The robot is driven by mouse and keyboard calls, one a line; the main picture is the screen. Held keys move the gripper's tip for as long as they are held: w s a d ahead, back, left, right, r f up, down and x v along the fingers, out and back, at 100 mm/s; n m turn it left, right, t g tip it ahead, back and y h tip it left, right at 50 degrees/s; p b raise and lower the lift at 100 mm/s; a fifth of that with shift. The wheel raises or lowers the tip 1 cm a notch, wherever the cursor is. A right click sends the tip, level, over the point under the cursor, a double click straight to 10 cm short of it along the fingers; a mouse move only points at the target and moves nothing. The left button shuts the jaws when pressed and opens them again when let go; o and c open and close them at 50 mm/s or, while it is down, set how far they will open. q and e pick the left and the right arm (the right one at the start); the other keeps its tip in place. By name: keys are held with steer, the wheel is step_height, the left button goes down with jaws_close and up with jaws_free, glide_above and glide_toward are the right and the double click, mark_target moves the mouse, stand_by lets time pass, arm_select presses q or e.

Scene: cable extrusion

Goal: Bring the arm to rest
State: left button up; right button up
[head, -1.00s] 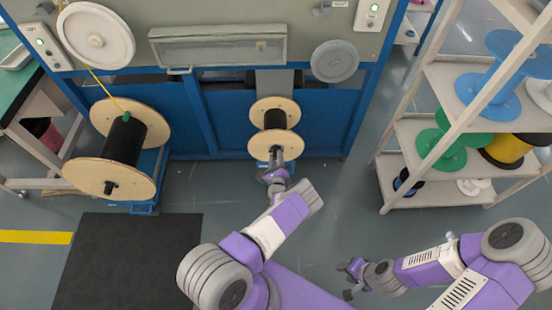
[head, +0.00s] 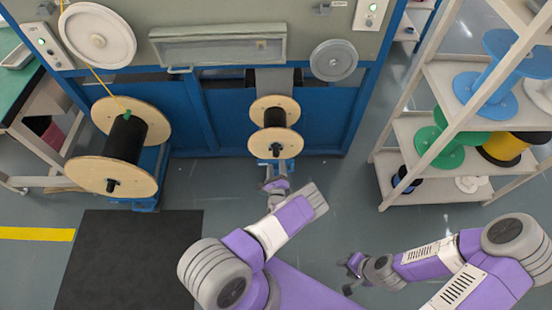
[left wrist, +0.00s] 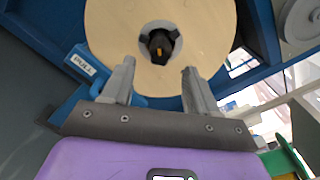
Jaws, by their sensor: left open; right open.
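My left gripper (head: 276,180) is open and empty, just below and in front of the small spool (head: 275,145) with wooden flanges and a black core. In the left wrist view the two fingers (left wrist: 158,85) stand apart, with the wooden flange (left wrist: 115,30) and its dark hub (left wrist: 159,45) beyond them. Nothing is between the fingers. The spool sits in its stand at the blue machine. My right gripper (head: 350,272) is open and empty over the floor at the lower right.
A larger wooden spool (head: 88,177) with black winding and a yellow strand stands at the left. A shelf rack (head: 425,190) with coloured reels stands at the right. A black mat (head: 125,262) lies at lower left. Floor between my arms and the rack is clear.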

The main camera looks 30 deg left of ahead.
arm_select(q)
steer(key=shift+v, duration=0.95)
steer(key=s+d+f+n+g+h+p, duration=0.15)
steer(key=s+n+g+h+p, duration=0.25)
steer(key=s+n+g, duration=0.7)
steer(key=s+d+r+n+h+p, duration=0.1)
steer(key=s+d+r+n+h, duration=0.1)
steer(key=d+r+n, duration=0.1)
steer(key=s+d+r+n+g+h+p, duration=0.1)
steer(key=s+d+r+n+h, duration=0.2)
steer(key=d+n, duration=0.3)
steer(key=shift+d+r+h, duration=0.3)
steer(key=shift+d+r, duration=0.25)
steer(key=shift+d, duration=0.45)
steer(key=s+d+r+n+g+h, duration=0.1)
steer(key=s+d+r, duration=0.1)
steer(key=r, duration=0.1)
steer(key=s+d+r+n+h+p, duration=0.1)
steer(key=s+d+r, duration=0.1)
steer(key=d+r, duration=0.1)
steer(key=s+d+r+n+g+h, duration=0.1)
steer(key=s+d+r+n+h, duration=0.1)
steer(key=s+d+r, duration=0.1)
steer(key=shift+r+g, duration=0.3)
steer(key=shift+r, duration=0.4)
steer(key=shift+c, duration=0.2)
